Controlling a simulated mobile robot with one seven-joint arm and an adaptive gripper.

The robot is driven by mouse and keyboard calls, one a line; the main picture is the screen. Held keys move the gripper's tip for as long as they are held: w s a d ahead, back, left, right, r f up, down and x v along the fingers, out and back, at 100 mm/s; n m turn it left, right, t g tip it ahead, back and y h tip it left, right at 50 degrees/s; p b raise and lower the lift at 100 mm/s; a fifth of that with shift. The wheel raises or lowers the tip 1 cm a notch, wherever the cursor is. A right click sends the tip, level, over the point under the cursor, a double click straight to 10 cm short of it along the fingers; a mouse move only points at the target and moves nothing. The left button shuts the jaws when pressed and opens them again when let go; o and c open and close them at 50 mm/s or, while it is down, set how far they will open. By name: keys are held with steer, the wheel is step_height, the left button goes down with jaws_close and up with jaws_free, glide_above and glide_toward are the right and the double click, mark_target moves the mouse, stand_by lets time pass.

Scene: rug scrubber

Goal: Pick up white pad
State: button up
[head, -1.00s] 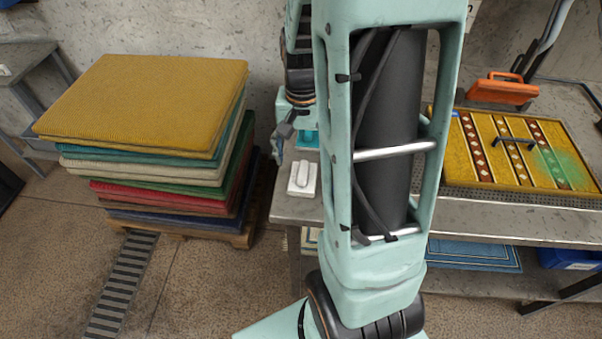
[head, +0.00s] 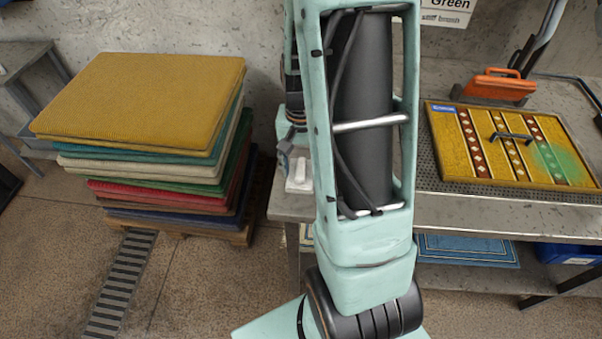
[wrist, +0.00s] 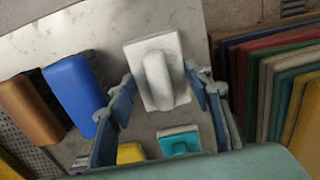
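The white pad (head: 299,175) is a small block with a raised rounded grip. It lies on the left end of the metal table, partly hidden behind my arm in the head view. In the wrist view the white pad (wrist: 158,75) sits between and just beyond my fingertips. My gripper (wrist: 163,84) is open, with one blue-grey finger towards each side of the pad. I see no clear contact. In the head view my gripper (head: 289,155) shows small beside the pad, mostly hidden by my arm.
Blue (wrist: 75,92) and brown (wrist: 30,108) blocks lie left of the pad in the wrist view; yellow (wrist: 130,153) and teal (wrist: 179,141) ones lie nearer. A rug stack (head: 150,130) stands left of the table (head: 470,212). A patterned rug (head: 515,145) lies on its right.

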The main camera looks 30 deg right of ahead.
steer(key=c, duration=0.4)
steer(key=shift+r, duration=0.1)
steer(key=shift+r, duration=0.5)
steer(key=s+d+r, duration=0.3)
steer(key=r, duration=0.1)
steer(key=s+d+r, duration=0.3)
steer(key=s+r, duration=0.1)
steer(key=s+d+r, duration=0.3)
steer(key=shift+s+d+r+b, duration=0.1)
steer(key=shift+s+r+b, duration=0.2)
steer(key=shift+r, duration=0.1)
